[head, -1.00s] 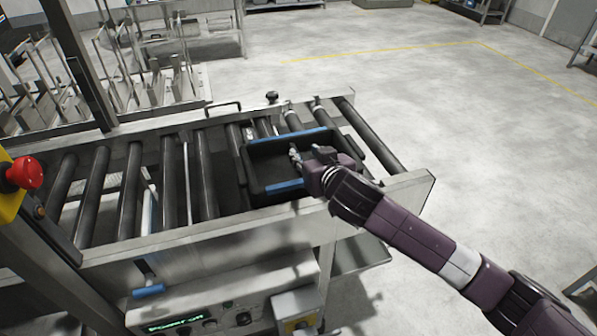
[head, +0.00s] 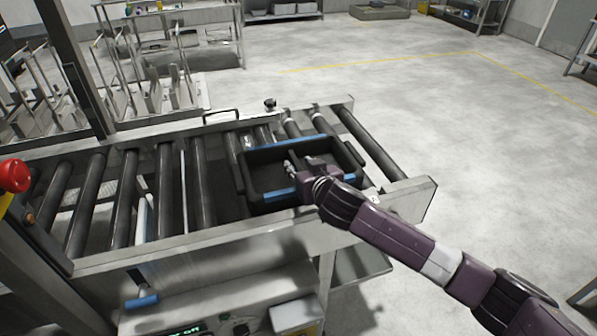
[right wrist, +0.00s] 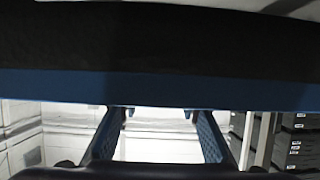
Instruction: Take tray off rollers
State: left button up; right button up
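The tray (head: 262,202) is a black open box with blue strips on its rim. It sits on the rollers (head: 203,190) near the right end of the conveyor and looks empty. My right gripper (head: 289,168) reaches in from the right, and in the head view its fingers appear over the tray's inside. In the right wrist view the two fingers (right wrist: 159,113) are spread apart with nothing seen between them. A dark wall with a blue strip (right wrist: 160,88), likely the tray's, crosses that view above the fingers. Contact cannot be told. My left gripper is not in view.
Metal side rails (head: 250,243) run along the conveyor. A red button (head: 14,175) stands at the far left. A metal rack (head: 185,40) is behind at the upper left. The floor (head: 480,130) to the right is open.

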jog(key=shift+x, duration=1.45)
jog(key=shift+s, duration=0.1)
grip_shut()
